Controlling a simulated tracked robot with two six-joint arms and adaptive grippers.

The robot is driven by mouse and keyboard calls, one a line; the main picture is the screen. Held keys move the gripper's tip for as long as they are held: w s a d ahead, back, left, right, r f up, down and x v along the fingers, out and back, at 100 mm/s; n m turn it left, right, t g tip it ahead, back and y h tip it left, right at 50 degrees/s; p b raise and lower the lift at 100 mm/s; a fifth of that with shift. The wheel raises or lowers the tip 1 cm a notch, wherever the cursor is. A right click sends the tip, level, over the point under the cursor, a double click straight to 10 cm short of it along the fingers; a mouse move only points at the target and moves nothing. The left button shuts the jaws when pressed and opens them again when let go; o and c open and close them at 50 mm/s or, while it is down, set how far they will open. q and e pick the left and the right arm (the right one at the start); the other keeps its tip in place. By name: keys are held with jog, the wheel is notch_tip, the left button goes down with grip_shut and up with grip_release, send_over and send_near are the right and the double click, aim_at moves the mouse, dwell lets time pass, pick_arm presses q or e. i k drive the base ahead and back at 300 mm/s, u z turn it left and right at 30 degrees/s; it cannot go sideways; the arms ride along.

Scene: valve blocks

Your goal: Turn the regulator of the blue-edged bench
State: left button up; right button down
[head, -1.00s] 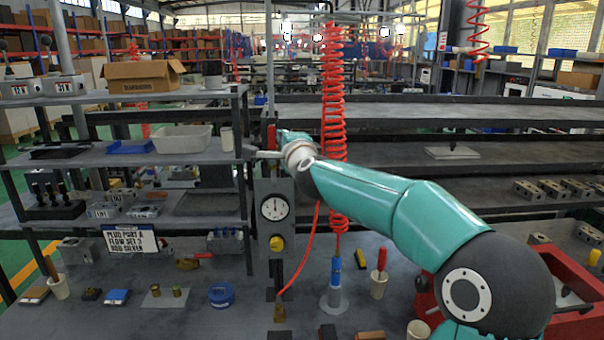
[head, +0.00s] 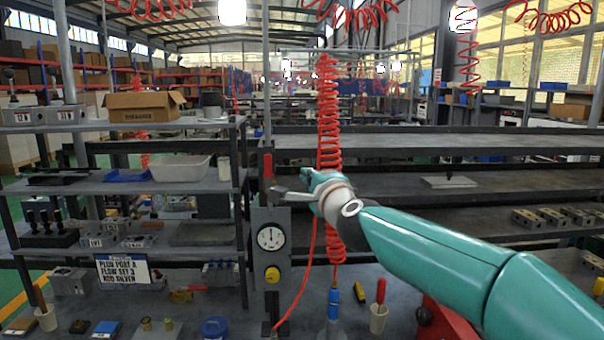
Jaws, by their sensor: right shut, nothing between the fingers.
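A grey panel (head: 288,252) stands on the bench in the head view. It carries a round white gauge (head: 270,238) and, below that, a yellow knob (head: 272,274), which looks like the regulator. A red handle (head: 267,166) shows above the panel. My right gripper (head: 282,194) comes in from the right, shut and empty, pointing left. In the picture it lies just above the panel's top, over the gauge and well above the yellow knob. I cannot tell whether it touches anything. No blue bench edge shows clearly. My left gripper is not in view.
A red coiled hose (head: 329,120) hangs behind my right wrist. A thin red hose runs down beside the panel. A shelf with a sign (head: 122,270) stands at left. A blue-capped fitting (head: 333,303) and a white cup (head: 378,318) stand right of the panel.

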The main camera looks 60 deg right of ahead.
aim_at(273, 274)
jog(key=k, duration=1)
